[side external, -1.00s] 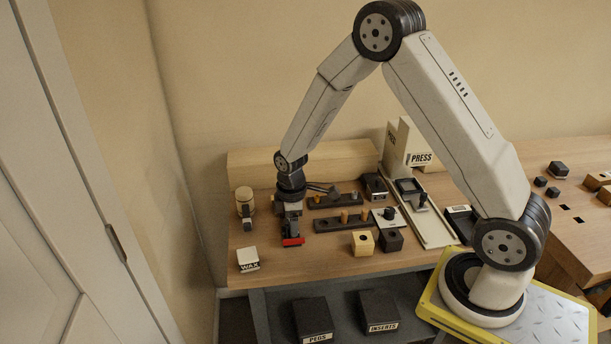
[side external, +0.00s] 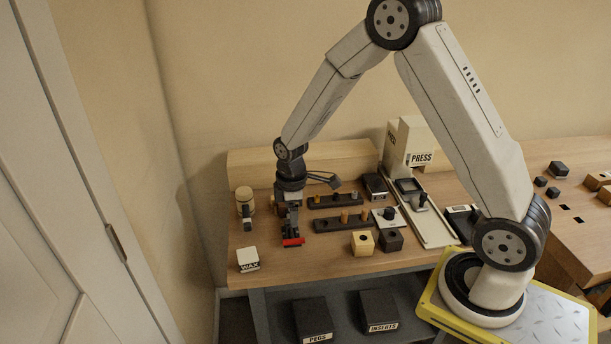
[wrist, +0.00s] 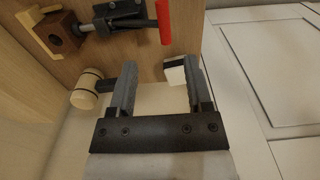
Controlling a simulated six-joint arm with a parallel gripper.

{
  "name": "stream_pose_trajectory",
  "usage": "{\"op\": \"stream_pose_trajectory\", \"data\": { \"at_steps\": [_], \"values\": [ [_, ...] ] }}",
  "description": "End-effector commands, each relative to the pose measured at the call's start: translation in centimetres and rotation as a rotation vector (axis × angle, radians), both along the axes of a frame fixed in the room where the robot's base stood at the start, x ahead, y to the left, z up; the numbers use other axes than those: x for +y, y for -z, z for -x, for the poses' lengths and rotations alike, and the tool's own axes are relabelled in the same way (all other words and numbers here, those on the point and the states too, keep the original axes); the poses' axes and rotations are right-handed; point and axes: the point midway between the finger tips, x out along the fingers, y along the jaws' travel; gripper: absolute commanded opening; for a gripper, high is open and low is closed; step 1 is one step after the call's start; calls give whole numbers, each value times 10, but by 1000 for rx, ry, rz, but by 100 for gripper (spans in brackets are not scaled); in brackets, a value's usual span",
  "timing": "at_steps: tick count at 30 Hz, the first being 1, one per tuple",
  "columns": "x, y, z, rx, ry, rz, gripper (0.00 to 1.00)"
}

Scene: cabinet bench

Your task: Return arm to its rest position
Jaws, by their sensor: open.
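My gripper (side external: 290,228) hangs low over the left part of the bench (side external: 330,262), pointing down, near a clamp with a red handle (side external: 293,242). In the wrist view my gripper (wrist: 160,62) has its two fingers wide apart with nothing held between them. The red handle (wrist: 163,20) shows beyond the fingertips at the top. My arm is bent, with its elbow high above the bench. The side view does not show clearly how far the fingertips are from the clamp.
A mallet (side external: 244,198) and a white WAX block (side external: 247,259) lie left of my gripper. Dark peg racks (side external: 340,223), small blocks (side external: 362,243) and the press (side external: 408,145) stand to the right. The back wall and a white door (side external: 60,200) bound the bench.

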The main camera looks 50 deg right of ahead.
Motion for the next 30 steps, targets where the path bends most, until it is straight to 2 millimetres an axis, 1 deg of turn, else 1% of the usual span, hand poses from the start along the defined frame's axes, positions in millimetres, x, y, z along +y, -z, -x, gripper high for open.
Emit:
{"op": "stream_pose_trajectory", "data": {
  "at_steps": [5,11,15,21,27,30],
  "values": [
    [4,-10,7,-18,47,1,64],
    [12,-32,28,-59,184,-1,64],
    [20,-49,49,-97,313,-10,64],
    [30,-69,84,-153,502,-35,64],
    [37,-80,116,-195,668,-67,64],
    [39,-83,127,-210,726,-80,64]
  ]
}}
